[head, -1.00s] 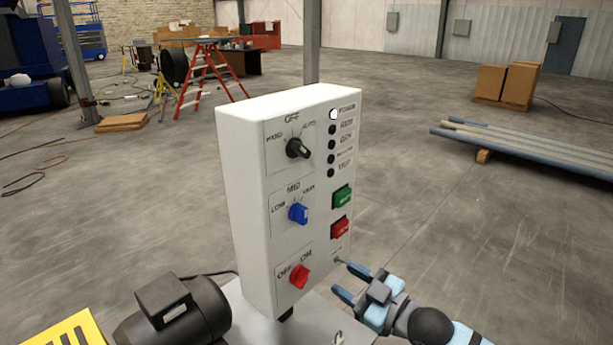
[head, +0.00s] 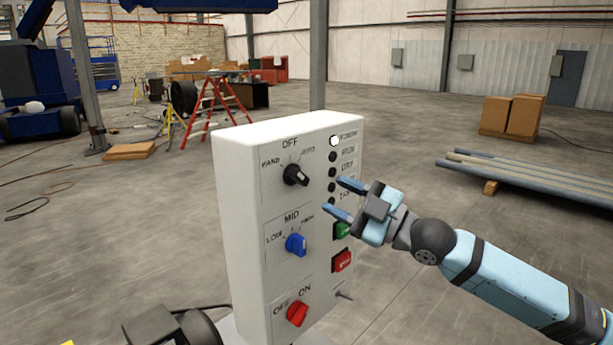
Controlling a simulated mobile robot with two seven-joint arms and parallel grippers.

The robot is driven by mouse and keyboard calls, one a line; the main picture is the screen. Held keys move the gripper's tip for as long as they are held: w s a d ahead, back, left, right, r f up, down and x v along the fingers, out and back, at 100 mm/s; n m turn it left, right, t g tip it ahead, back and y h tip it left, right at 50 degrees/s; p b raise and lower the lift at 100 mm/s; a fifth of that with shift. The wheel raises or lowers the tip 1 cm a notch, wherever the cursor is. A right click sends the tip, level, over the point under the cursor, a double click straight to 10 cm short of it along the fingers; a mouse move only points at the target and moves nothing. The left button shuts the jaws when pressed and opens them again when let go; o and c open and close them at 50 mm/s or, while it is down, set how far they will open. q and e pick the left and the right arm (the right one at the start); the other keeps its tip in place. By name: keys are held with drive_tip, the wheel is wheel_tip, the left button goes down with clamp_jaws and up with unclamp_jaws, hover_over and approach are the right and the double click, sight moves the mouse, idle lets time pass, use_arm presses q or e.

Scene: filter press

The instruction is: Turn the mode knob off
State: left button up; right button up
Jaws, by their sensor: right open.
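The white control box (head: 240,200) stands in the middle of the head view. Its mode knob (head: 296,175) is black, at the upper left of the panel, below the labels HAND, OFF and AUTO. Its grip looks slanted from upper left to lower right, not in line with OFF; which end is the pointer is hard to tell. My right gripper (head: 333,193) is open and empty, in front of the panel's right side, to the right of and slightly below the knob. My left gripper is out of view.
Below the mode knob are a blue LOW/MID/HIGH knob (head: 296,245) and a red OFF/ON switch (head: 297,313). A green button (head: 342,230) and a red button (head: 342,261) sit to their right. The top lamp (head: 334,141) is white. A dark motor (head: 170,327) stands at lower left.

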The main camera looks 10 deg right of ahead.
sight(305, 179)
drive_tip(key=p+x, duration=0.1)
drive_tip(key=x, duration=0.6)
clamp_jaws()
